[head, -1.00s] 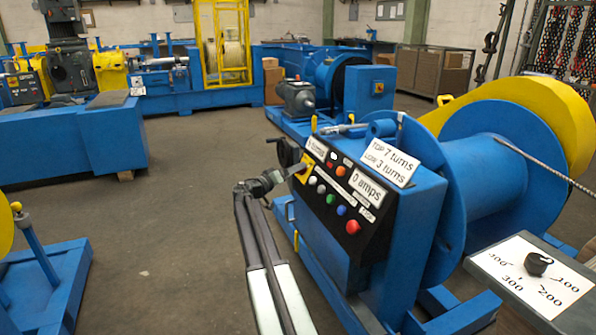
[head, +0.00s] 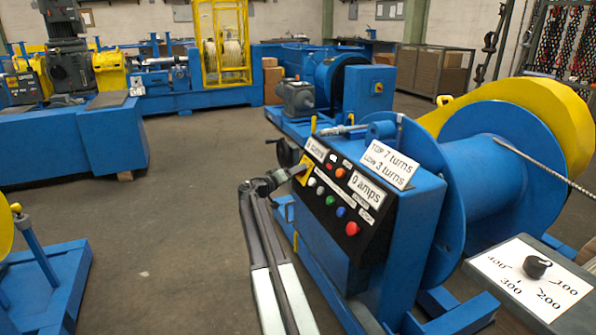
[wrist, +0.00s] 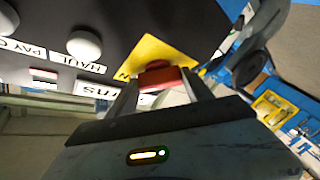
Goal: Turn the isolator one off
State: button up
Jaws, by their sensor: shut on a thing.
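The isolator is a red handle (wrist: 160,76) on a yellow plate (wrist: 150,52) at the upper left of the black control panel. My gripper (wrist: 158,84) is shut on the red handle, one finger on each side. In the head view the yellow plate (head: 305,168) shows at the panel's left end, with my gripper (head: 298,171) against it and hiding the handle. A letter N shows at the plate's edge in the wrist view; the rest of its marking is hidden, so I cannot read the handle's setting.
The panel (head: 345,205) carries several coloured buttons close to my gripper, including a red one (head: 352,229). A black handwheel (head: 288,152) stands just behind. The blue winch drum (head: 490,185) is to the right. Open floor (head: 190,230) lies to the left.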

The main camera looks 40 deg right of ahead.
jog(key=n+t+y+p, duration=0.1)
jog(key=n+p, duration=0.1)
jog(key=r+n+y+p, duration=0.1)
jog(key=n+p, duration=0.1)
jog(key=shift+s+a+r+n+t, duration=0.1)
jog(key=shift+s+a+n+t, duration=0.05)
jog(key=shift+n+t, duration=0.2)
jog(key=shift+n+y+p, duration=1.8)
jog(key=shift+n+p, duration=1.05)
jog(key=shift+p, duration=0.45)
jog(key=shift+n+y+p, duration=1.8)
jog(key=shift+n+p, duration=1)
jog(key=shift+p, duration=0.5)
jog(key=shift+g, duration=0.45)
jog(key=o, duration=1.3)
jog(key=shift+o, duration=0.4)
jog(key=shift+d, duration=0.2)
